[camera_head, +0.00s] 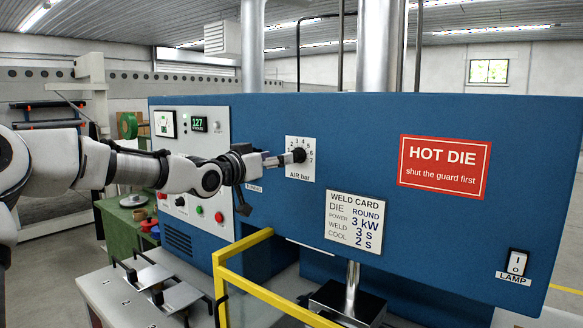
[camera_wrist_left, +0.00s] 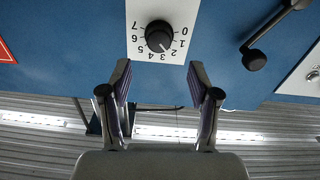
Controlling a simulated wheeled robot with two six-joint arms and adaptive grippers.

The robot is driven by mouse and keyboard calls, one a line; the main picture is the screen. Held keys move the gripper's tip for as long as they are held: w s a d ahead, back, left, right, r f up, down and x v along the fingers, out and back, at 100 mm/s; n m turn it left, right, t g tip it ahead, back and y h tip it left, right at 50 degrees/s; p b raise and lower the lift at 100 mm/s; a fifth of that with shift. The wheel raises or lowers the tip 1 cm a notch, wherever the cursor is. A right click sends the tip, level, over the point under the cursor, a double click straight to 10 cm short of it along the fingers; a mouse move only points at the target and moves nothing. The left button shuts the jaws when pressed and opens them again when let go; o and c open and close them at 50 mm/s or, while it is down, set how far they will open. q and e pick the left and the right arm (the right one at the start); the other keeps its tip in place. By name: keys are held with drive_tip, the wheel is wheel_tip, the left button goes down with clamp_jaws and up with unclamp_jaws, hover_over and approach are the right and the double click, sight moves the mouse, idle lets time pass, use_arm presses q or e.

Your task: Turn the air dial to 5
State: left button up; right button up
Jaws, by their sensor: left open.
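The air dial is a round black knob (camera_wrist_left: 159,36) on a white plate (camera_wrist_left: 140,10) numbered 0 to 7, upside down in the left wrist view. A faint pale mark on the knob seems to face about 2 to 3, but it is too small to be sure. In the head view the knob (camera_head: 299,155) sits above the "AIR bar" label. My left gripper (camera_head: 283,159) is right at the dial, partly covering its plate. In the wrist view the left gripper (camera_wrist_left: 159,68) is open and empty, with the knob beyond and between its fingertips. My right gripper is not in view.
The blue panel (camera_head: 370,120) carries a red HOT DIE sign (camera_head: 444,164), a weld card (camera_head: 354,220) and a lamp switch (camera_head: 517,262). A black lever (camera_wrist_left: 254,58) lies beside the dial in the wrist view. A yellow rail (camera_head: 270,290) stands below.

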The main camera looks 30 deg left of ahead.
sight(297, 156)
use_arm(q)
drive_tip(key=w+p, duration=0.1)
drive_tip(key=w, duration=0.1)
drive_tip(key=w+p, duration=0.1)
drive_tip(key=w, duration=0.2)
drive_tip(key=w+d+p, duration=0.1)
drive_tip(key=w+p, duration=0.1)
drive_tip(key=shift+w+f, duration=0.25)
drive_tip(key=shift+f, duration=0.1)
drive_tip(key=shift+a, duration=0.1)
drive_tip(key=shift+s+r, duration=0.15)
drive_tip(key=shift+s, duration=0.3)
drive_tip(key=shift+w, duration=0.15)
drive_tip(key=c, duration=1.1)
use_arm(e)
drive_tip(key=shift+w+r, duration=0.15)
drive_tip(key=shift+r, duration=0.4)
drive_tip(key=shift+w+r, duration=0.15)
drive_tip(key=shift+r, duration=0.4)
